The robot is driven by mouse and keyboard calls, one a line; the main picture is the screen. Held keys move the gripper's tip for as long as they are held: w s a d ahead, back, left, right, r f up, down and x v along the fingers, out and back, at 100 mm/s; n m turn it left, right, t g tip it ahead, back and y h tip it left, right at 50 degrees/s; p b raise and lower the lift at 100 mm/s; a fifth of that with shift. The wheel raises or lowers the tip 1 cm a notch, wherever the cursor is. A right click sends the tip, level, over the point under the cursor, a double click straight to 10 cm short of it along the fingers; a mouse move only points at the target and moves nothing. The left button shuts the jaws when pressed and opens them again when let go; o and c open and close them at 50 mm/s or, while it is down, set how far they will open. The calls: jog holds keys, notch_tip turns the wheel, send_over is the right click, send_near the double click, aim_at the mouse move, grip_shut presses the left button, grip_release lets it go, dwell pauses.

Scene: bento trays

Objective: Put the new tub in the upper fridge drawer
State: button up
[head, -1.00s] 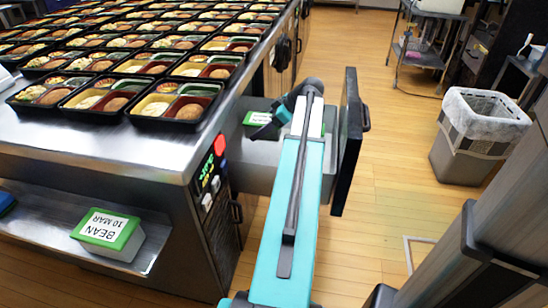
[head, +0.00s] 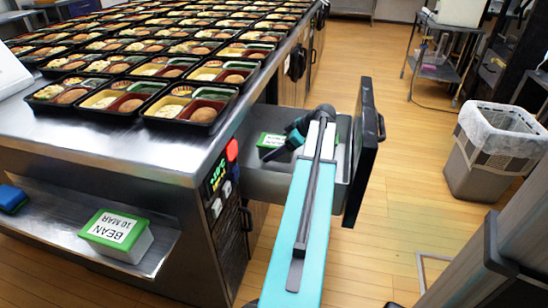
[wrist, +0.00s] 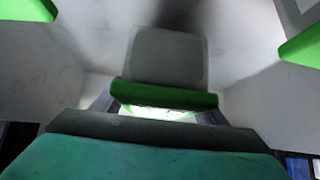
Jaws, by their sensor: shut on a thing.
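The upper fridge drawer (head: 258,185) stands pulled out from under the counter, its dark front panel (head: 366,150) facing right. My gripper (head: 286,146) reaches down into it in the head view.
Another green-lidded tub (head: 117,232), labelled BEAN 10 MAR, sits on the low shelf (head: 60,215) near a blue object (head: 12,199). Green corners (wrist: 25,9) show at the wrist view's edges. Bento trays (head: 190,105) cover the counter. A bin (head: 492,165) stands right.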

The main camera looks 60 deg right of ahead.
jog(key=shift+f+b, duration=0.45)
jog(key=shift+f, duration=1.25)
jog(key=shift+f, duration=0.15)
jog(key=o, duration=1.3)
jog(key=shift+p+v, duration=1.05)
jog(key=shift+v, duration=2.8)
